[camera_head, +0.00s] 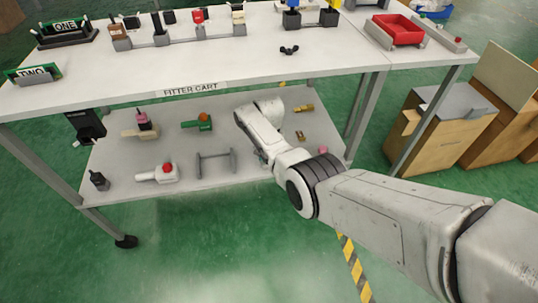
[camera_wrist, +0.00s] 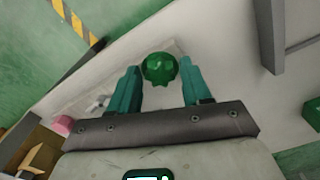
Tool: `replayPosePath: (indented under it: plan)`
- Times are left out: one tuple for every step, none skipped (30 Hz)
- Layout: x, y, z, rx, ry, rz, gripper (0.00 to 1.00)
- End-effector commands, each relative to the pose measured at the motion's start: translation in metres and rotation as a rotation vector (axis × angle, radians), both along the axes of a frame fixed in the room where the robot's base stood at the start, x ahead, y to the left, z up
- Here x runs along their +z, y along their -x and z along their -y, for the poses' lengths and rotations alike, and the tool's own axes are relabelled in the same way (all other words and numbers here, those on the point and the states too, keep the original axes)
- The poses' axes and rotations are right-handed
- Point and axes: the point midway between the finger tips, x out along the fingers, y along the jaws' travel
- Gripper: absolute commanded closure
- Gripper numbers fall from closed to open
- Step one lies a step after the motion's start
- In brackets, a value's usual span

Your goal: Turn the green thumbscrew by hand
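The green thumbscrew (camera_wrist: 159,69) is a round, lobed green knob on a pale plate, seen in the wrist view. My gripper (camera_wrist: 160,66) has its two teal fingers spread, one on each side of the knob. A narrow gap seems to show on both sides, so I see no firm contact. I cannot tell how far the fingertips reach down along the knob. In the head view my arm reaches to the right part of the cart's lower shelf, and the thumbscrew and fingertips are hidden behind it.
The lower shelf (camera_head: 235,110) also holds a green fixture with an orange knob (camera_head: 197,123), a white one with a red knob (camera_head: 158,173), a grey bar handle (camera_head: 216,163) and brass pieces (camera_head: 303,108). The white upper top (camera_head: 180,70) overhangs it. A pink piece (camera_wrist: 62,125) sits left of my gripper.

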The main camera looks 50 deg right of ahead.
Motion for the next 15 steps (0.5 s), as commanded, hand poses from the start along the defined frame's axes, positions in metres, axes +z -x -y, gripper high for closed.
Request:
replayPosePath:
  plan:
    - [0.000, 0.000, 0.000, 0.000, 0.000, 0.000, 0.47]
    - [0.000, 0.000, 0.000, 0.000, 0.000, 0.000, 0.44]
    - [0.000, 0.000, 0.000, 0.001, 0.000, 0.000, 0.40]
    - [0.000, 0.000, 0.000, 0.001, 0.001, -0.001, 0.40]
    - [0.000, 0.000, 0.000, 0.001, 0.001, -0.001, 0.40]
    - [0.000, 0.000, 0.000, 0.001, 0.000, -0.001, 0.40]
    - [0.000, 0.000, 0.000, 0.001, 0.000, -0.001, 0.40]
    - [0.000, 0.000, 0.000, 0.001, 0.000, -0.001, 0.40]
    - [0.000, 0.000, 0.000, 0.001, 0.000, -0.001, 0.40]
    - [0.000, 0.000, 0.000, 0.001, 0.000, -0.001, 0.40]
    - [0.001, 0.000, 0.000, 0.001, 0.001, -0.001, 0.40]
    - [0.004, 0.000, 0.000, 0.001, 0.001, -0.001, 0.40]
    - [0.007, 0.000, 0.000, 0.001, 0.000, 0.000, 0.40]
    - [0.010, 0.000, 0.000, 0.001, 0.000, 0.000, 0.40]
    - [0.016, 0.000, 0.000, 0.001, 0.001, 0.001, 0.40]
